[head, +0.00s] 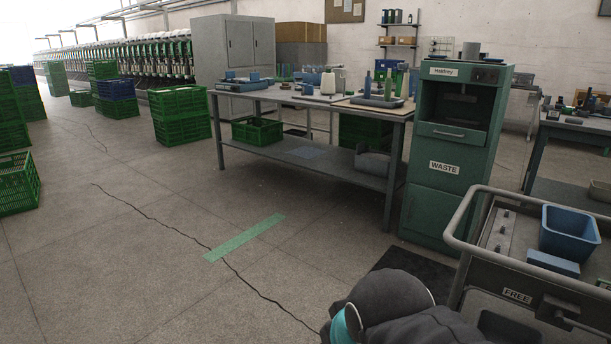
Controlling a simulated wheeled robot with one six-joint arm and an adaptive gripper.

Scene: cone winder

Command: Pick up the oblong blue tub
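A blue tub (568,233), open at the top and with flared walls, stands upright on the top of a grey cart at the right. A smaller, low blue block-like piece (552,263) lies just in front of it; I cannot tell whether it is hollow. Several small blue things also lie on the long workbench, too small to tell apart. Dark, rounded links of my arm show at the bottom, left of the cart. My gripper is not in view.
The cart (462,222) has a raised rail and a FREE label. A green WASTE cabinet (445,205) stands behind it, beside the workbench (330,163). Green crates (180,128) stand at the left. The floor in the middle is open, with a crack and a green tape strip (243,239).

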